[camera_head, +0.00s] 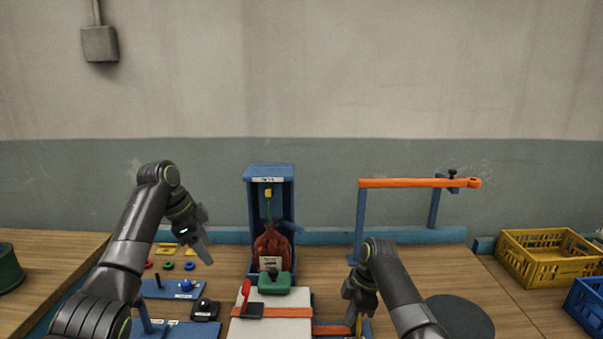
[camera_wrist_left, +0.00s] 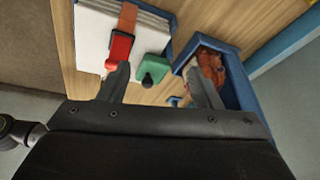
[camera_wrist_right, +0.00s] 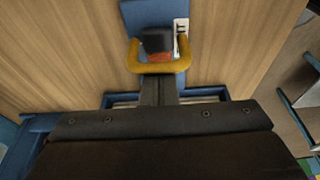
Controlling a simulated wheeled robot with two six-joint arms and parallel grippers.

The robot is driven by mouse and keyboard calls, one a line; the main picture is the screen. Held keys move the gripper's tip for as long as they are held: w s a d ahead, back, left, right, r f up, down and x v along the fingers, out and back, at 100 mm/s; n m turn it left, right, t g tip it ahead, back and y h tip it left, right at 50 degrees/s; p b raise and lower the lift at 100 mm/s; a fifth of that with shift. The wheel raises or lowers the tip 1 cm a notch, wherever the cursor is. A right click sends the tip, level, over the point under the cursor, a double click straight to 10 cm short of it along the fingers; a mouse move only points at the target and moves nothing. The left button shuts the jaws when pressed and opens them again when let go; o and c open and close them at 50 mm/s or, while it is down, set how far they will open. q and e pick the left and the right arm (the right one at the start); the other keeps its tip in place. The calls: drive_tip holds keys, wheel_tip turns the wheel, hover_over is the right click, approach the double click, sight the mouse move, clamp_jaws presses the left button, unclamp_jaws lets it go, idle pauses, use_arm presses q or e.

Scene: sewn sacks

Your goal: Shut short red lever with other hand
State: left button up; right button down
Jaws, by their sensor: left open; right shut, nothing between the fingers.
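The short red lever (camera_head: 245,290) stands up from a dark base at the left part of a white block (camera_head: 270,326), by an orange strap (camera_head: 285,312). My left gripper (camera_head: 205,252) is open and empty, above the table left of the blue sack stand. My right gripper (camera_head: 355,318) is shut and empty, low on the right of the white block. In the right wrist view its closed fingers (camera_wrist_right: 159,92) are at a yellow loop handle (camera_wrist_right: 158,66); contact is unclear.
A green clamp with a black knob (camera_head: 274,282) sits behind the lever. A red sack (camera_head: 271,248) is in the blue stand (camera_head: 250,200). An orange bar (camera_head: 410,183) spans the right side. Blue control panels (camera_head: 175,289) lie front left. Yellow crate (camera_head: 550,265) stands far right.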

sight(244, 285)
use_arm(q)
drive_tip(key=s+d+m+g+h, duration=0.2)
drive_tip(key=s+d+m, duration=0.2)
drive_tip(key=shift+w+d+x, duration=0.1)
drive_tip(key=shift+x, duration=2.2)
drive_tip(key=shift+w+d+x, duration=0.15)
drive_tip(key=shift+x, duration=2.1)
drive_tip(key=shift+r, duration=0.15)
drive_tip(key=c, duration=0.8)
drive_tip(key=shift+c, duration=0.2)
